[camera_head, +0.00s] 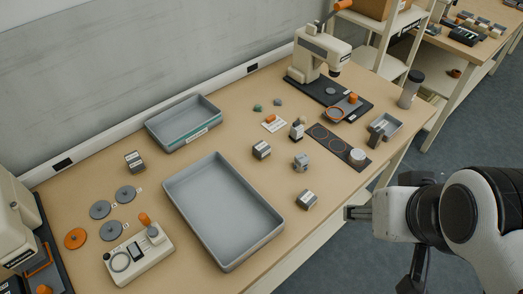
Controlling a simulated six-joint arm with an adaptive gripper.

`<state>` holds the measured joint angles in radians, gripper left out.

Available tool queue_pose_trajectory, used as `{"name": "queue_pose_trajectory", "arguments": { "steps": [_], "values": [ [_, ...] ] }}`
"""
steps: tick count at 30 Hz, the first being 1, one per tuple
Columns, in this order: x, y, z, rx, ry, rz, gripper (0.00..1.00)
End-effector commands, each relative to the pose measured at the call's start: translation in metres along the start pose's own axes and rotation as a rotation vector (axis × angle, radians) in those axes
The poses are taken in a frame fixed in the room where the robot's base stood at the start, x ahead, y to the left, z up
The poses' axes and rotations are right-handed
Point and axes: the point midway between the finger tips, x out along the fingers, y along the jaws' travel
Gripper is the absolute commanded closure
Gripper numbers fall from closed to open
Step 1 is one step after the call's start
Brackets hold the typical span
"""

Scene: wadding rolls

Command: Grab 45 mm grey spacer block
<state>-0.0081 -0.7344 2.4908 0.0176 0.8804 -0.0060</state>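Several small grey blocks with pale labels stand on the wooden table; the labels are too small to read, so I cannot tell which is the 45 mm spacer block. One grey block (306,200) is near the front edge, closest to my gripper. Another block (300,162) sits behind it, and a third block (261,149) is to its left. A further block (134,161) stands at the far left. My gripper (350,212) points left at the table's front edge, to the right of the nearest block and apart from it. The finger opening cannot be made out.
A large empty grey tray (223,210) lies left of the blocks, with a smaller tray (184,122) behind. A dark plate with round recesses (330,140) and a small metal bin (388,122) are at the right. A press machine (320,52) stands at the back.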

Motion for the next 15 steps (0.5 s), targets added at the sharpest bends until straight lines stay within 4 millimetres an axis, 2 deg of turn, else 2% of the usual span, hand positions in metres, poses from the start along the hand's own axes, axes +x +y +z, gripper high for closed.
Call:
{"name": "queue_pose_trajectory", "arguments": {
  "steps": [5,15],
  "values": [
    [0.005,-0.018,-0.028,-0.005,0.038,-0.055,0.50],
    [0.020,-0.076,-0.118,0.012,0.171,-0.210,0.50]
  ]
}}
